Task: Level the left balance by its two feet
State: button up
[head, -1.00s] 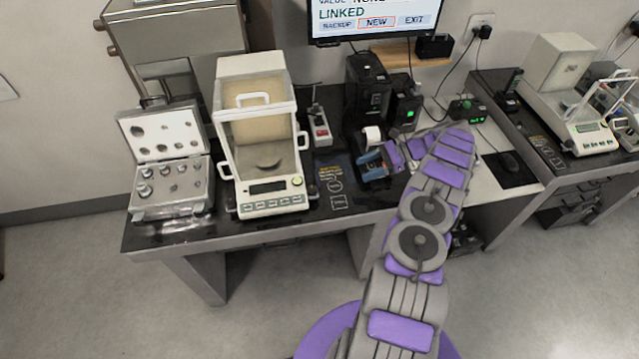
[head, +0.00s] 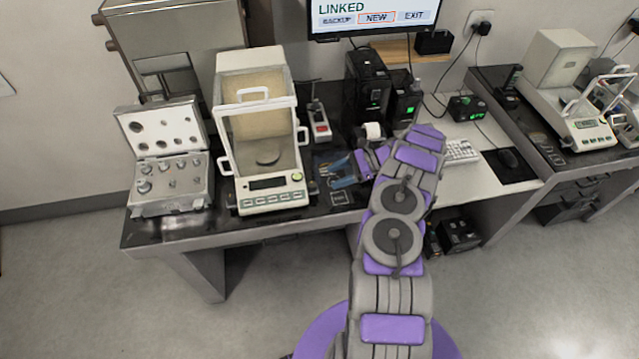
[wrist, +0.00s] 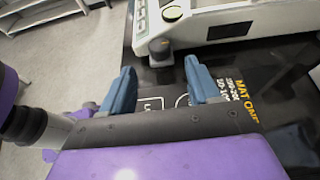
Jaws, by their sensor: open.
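The left balance (head: 268,194) stands on the dark left table, a white body with a glass draft shield and a round pan inside. Its display looks dark. In the wrist view the balance's front edge (wrist: 215,22) lies across the top, with a dark round foot (wrist: 160,48) at its corner. A foot also shows at the balance's front right corner (head: 312,187) in the head view; the other foot is hard to make out. My gripper (head: 338,176) is open and empty, with blue fingers, just right of the balance. In the wrist view its fingers (wrist: 162,84) are apart, short of the foot.
An open weight case (head: 168,207) stands left of the balance. A small red-and-grey device (head: 320,124) and black boxes (head: 368,85) stand behind my gripper. Printed mat markings lie under the fingers. A second balance (head: 588,130) is on the right table.

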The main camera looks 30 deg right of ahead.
aim_at(312, 187)
jog(key=x, duration=0.6)
jog(key=shift+w+a+f+b, duration=0.1)
jog(key=shift+a+f+b, duration=0.1)
jog(key=shift+a+b, duration=0.1)
jog(key=shift+c, duration=0.2)
jog(key=c, duration=1)
jog(key=shift+r+m+t, duration=0.15)
jog(key=shift+m+t, duration=0.45)
jog(key=shift+t, duration=0.3)
jog(key=shift+s+a+m+t+h+b, duration=0.1)
jog(key=shift+s+m+t+h+b, duration=0.15)
jog(key=shift+m+t+h, duration=0.4)
jog(key=shift+s+a+m+t+h+b, duration=0.1)
jog(key=shift+m+t+h+b, duration=0.2)
jog(key=shift+m+t+h, duration=0.35)
jog(key=shift+s+m+t+h+b, duration=0.2)
jog(key=shift+m+t+h+b, duration=0.15)
jog(key=shift+m+t, duration=0.45)
jog(key=o, duration=1)
jog(key=shift+o, duration=0.2)
